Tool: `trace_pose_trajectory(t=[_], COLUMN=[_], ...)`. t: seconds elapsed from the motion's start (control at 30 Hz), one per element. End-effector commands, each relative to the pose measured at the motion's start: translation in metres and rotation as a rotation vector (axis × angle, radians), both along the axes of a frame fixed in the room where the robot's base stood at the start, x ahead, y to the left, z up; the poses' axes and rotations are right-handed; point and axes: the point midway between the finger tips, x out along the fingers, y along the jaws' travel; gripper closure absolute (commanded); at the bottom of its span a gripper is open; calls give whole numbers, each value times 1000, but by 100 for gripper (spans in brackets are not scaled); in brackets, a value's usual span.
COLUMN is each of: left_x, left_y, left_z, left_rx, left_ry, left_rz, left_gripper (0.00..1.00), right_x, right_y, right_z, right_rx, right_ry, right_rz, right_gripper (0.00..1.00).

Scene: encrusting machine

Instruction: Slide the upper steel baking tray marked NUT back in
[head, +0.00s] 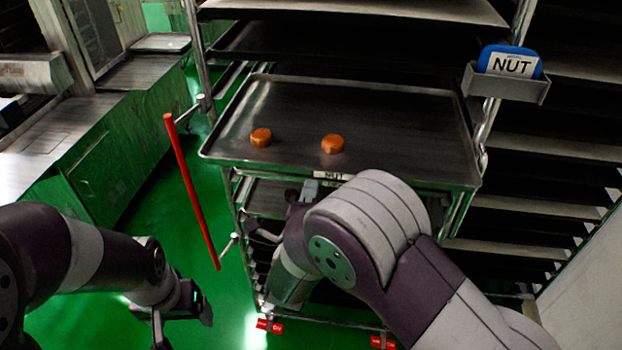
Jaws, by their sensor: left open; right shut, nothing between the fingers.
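The steel baking tray (390,120) marked NUT sticks out of the rack toward me, with its NUT label (333,176) on the front edge. Two round orange-brown pieces, one on the left (261,137) and one on the right (332,144), lie on it. My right gripper (310,190) is shut and empty at the tray's front edge, just left of and below the label. My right forearm partly hides it, and I cannot tell whether it touches the tray. My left gripper (182,318) is open and empty, low over the green floor, apart from the rack.
The rack holds more trays above (350,42) and below. A holder (505,84) with a blue NUT card is on its right post. A red bar (191,190) stands out at the rack's left. Machines stand at the far left; green floor (150,215) lies between.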

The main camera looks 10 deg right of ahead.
Motion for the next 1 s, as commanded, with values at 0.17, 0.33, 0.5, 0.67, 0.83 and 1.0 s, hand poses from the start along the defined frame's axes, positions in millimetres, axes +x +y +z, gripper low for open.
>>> trace_pose_trajectory(t=[0.17, 0.33, 0.5, 0.67, 0.83, 1.0], left_x=[0, 0, 0, 0, 0, 0], left_y=[0, 0, 0, 0, 0, 0], left_z=[7, 7, 7, 2, -17, -42], left_rx=[0, 0, 0, 0, 0, 0], left_ry=[0, 0, 0, 0, 0, 0], left_rz=[0, 0, 0, 0, 0, 0], left_gripper=[19, 19, 19, 19, 19, 19], right_x=[14, 16, 15, 20, 41, 76], right_y=[-4, -4, -4, -6, -13, -23], right_z=[1, 0, 0, -2, -6, -8], right_rx=[0, 1, 0, 1, 2, 3], right_ry=[1, 1, 1, 0, -3, -4], right_rz=[-1, 0, 0, 0, -2, -3], right_gripper=[100, 100, 100, 100, 100, 100])
